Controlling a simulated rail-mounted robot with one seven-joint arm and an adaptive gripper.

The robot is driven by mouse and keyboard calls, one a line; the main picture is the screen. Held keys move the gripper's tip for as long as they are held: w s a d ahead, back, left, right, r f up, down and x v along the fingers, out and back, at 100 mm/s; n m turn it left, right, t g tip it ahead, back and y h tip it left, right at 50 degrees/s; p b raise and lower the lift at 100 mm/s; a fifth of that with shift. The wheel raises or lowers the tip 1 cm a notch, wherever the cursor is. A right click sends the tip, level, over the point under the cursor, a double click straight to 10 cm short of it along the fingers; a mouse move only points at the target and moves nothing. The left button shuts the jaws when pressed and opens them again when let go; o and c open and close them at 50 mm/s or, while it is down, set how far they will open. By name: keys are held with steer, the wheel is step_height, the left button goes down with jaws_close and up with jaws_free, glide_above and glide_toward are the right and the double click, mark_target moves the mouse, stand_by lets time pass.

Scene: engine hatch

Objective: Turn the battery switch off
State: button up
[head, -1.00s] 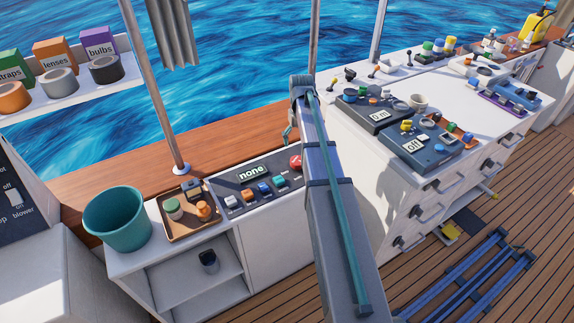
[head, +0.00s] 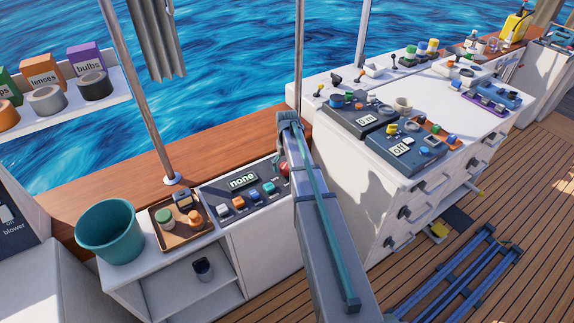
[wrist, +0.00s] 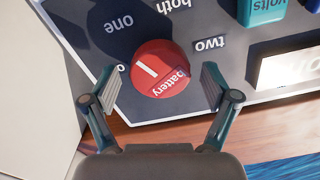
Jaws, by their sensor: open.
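The battery switch is a round red knob (wrist: 160,68) with a white line and the word "battery" on it. The labels "one", "both" and "two" are around it, and a label starting with "o" is partly covered by the left finger. The white line lies on the knob's left side; I cannot tell exactly which label it points to. My gripper (wrist: 162,88) is open, one finger on each side of the knob, with visible gaps. In the head view the knob (head: 284,168) shows beside my arm, and the panel's display (head: 243,180) reads "none".
Coloured rocker switches (head: 238,202) sit on the same panel. A brown tray (head: 170,238) with small items and a teal bucket (head: 108,232) stand to the left. A wooden ledge (head: 225,152) runs behind. A white drawer cabinet (head: 345,185) with devices stands to the right.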

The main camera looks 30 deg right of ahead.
steer(key=shift+f, duration=0.1)
steer(key=c, duration=1.2)
steer(key=shift+o, duration=0.2)
steer(key=shift+n, duration=0.3)
steer(key=n+b, duration=0.1)
steer(key=n, duration=0.4)
steer(key=n+b, duration=0.1)
steer(key=n, duration=0.5)
steer(key=shift+n, duration=0.3)
steer(key=o, duration=1.2)
steer(key=shift+c, duration=0.2)
